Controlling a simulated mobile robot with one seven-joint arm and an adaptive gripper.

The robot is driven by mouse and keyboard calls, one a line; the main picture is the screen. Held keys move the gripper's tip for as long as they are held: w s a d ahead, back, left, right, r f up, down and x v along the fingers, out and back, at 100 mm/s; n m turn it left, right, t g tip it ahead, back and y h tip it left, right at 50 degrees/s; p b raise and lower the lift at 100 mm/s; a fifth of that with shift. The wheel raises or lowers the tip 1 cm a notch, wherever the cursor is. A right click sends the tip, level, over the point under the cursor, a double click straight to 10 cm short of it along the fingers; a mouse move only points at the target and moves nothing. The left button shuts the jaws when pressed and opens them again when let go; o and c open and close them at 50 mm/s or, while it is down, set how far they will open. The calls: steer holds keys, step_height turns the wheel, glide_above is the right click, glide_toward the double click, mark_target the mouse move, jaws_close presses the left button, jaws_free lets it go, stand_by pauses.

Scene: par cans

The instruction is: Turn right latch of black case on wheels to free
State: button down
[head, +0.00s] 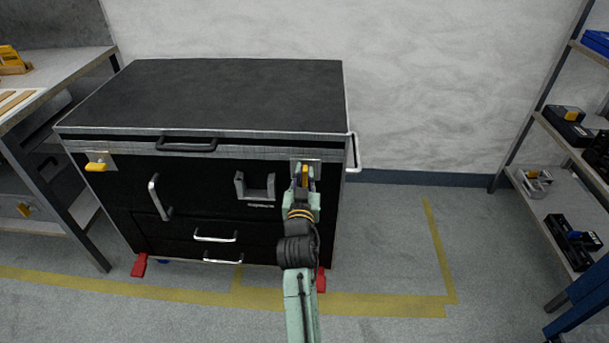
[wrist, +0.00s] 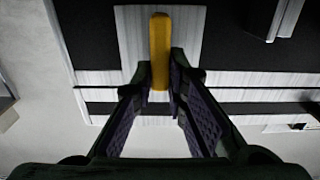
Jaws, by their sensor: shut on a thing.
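The black case on wheels (head: 220,95) stands against the wall with its lid down. Its right latch (head: 305,173) is a yellow handle on a pale plate at the upper right of the front; it looks upright, partly hidden by my gripper. In the wrist view the yellow right latch (wrist: 160,50) runs vertically between my fingertips. My gripper (head: 304,185) is shut on the latch handle; its fingers also show in the wrist view (wrist: 160,82). The left latch (head: 96,167) is yellow and lies roughly level on its plate.
A workbench (head: 62,75) stands close on the left. A shelf rack (head: 545,120) with boxes stands on the right. The case front has several handles, including a grey bracket (head: 255,193). The floor right of the case is clear, with yellow tape (head: 438,250).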

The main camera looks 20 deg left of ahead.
steer(key=shift+n, duration=0.3)
steer(key=shift+s+a+f+n+p, duration=0.1)
steer(key=shift+a+f+n+p, duration=0.2)
steer(key=shift+n+p, duration=1.8)
steer(key=shift+s+a+f+n+p, duration=0.1)
steer(key=shift+a+f+n+p, duration=0.35)
steer(key=shift+n, duration=3.25)
steer(key=shift+s+a+f+n+p, duration=0.15)
steer(key=shift+n+p, duration=1.2)
steer(key=shift+n, duration=1.55)
steer(key=shift+w, duration=0.1)
steer(key=c, duration=1.6)
jaws_free()
steer(key=shift+f, duration=0.1)
